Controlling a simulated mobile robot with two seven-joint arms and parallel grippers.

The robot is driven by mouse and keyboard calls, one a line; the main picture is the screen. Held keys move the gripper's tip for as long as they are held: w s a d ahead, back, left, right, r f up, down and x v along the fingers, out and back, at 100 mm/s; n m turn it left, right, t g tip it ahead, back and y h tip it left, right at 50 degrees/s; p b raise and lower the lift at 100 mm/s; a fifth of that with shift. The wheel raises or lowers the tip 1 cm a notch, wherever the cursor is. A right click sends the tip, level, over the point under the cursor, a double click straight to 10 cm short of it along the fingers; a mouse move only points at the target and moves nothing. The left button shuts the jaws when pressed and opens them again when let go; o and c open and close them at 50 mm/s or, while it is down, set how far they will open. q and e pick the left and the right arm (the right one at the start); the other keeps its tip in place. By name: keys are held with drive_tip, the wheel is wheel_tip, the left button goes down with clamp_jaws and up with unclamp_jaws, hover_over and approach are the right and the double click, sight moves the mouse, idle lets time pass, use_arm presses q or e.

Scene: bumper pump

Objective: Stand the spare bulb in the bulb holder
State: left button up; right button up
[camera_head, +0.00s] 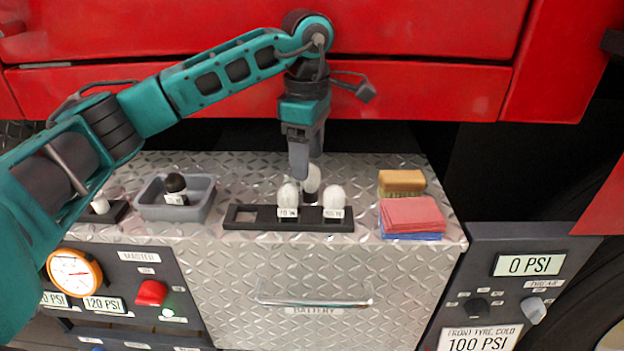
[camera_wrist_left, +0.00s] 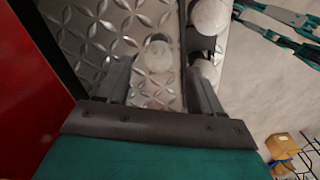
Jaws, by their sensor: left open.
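The bulb holder (camera_head: 265,224) is a dark rack on the ridged metal box, with two labelled white bulbs (camera_head: 288,198) (camera_head: 334,202) in it and an empty opening at its left end. A third white bulb (camera_head: 312,178) is behind the rack, partly hidden by my left gripper (camera_head: 303,168). The gripper points straight down over it. In the left wrist view a pale bulb (camera_wrist_left: 157,52) lies in the gap between the spread fingers, beyond their tips. The rack (camera_wrist_left: 190,35) runs beside the right-hand finger. I see no contact with the bulb.
A grey tray (camera_head: 150,207) with a black-topped bulb (camera_head: 176,188) stands left of the rack. Another white bulb (camera_head: 100,204) is in a small dark base at far left. Stacked pink and blue cloths (camera_head: 412,216) and tan sponges (camera_head: 401,182) are at right. Red panels rise behind.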

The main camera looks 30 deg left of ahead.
use_arm(q)
wheel_tip(320, 180, down, 5)
drive_tip(key=shift+w+d+r, duration=0.1)
drive_tip(key=shift+w+d, duration=0.05)
drive_tip(key=c, duration=1.2)
drive_tip(key=r, duration=0.7)
drive_tip(key=shift+s+d, duration=0.2)
drive_tip(key=shift+s, duration=0.15)
drive_tip(key=s+d, duration=0.3)
drive_tip(key=s, duration=0.4)
drive_tip(key=s+d, duration=0.4)
drive_tip(key=s, duration=0.4)
drive_tip(key=shift+s+d, duration=0.25)
drive_tip(key=shift+s, duration=0.05)
